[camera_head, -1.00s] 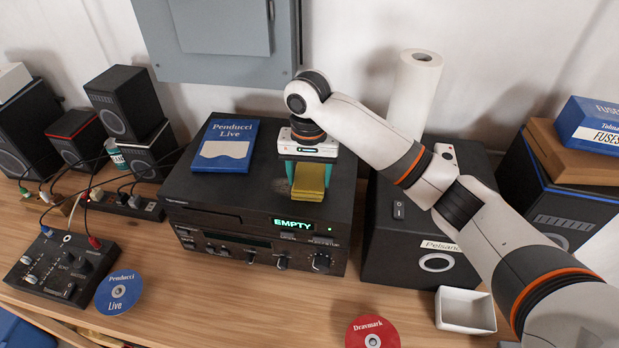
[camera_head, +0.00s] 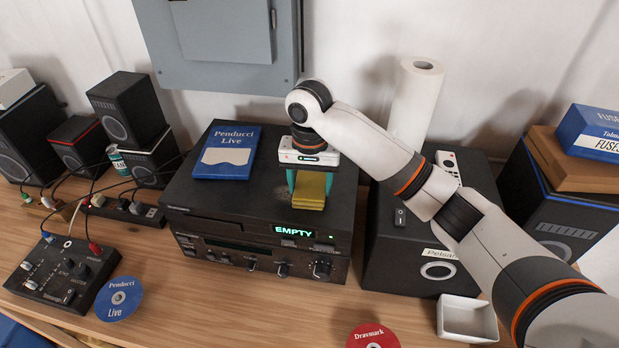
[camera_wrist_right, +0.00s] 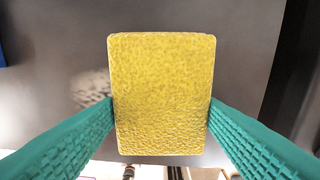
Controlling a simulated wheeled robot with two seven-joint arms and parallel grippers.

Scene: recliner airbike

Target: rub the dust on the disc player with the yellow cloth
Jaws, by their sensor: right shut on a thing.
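The disc player (camera_head: 225,213) is a wide black box on the wooden table, its display reading EMPTY. My right gripper (camera_head: 309,190) reaches over the right half of its top, with teal fingers shut on the yellow cloth (camera_head: 309,194). In the right wrist view the cloth (camera_wrist_right: 162,95) is a folded yellow block between the two teal fingers. The dust (camera_wrist_right: 92,88) shows there as a pale speckled patch on the dark top, left of the cloth. In the head view the dust (camera_head: 283,191) is a faint patch beside the cloth. Whether the cloth touches the top I cannot tell. My left gripper is not in view.
A blue Penducci Live case (camera_head: 226,152) lies on the player's left half. A black speaker (camera_head: 410,262) stands close on the right, with a paper towel roll (camera_head: 415,105) behind. A white dish (camera_head: 467,318) and red disc (camera_head: 372,337) lie in front.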

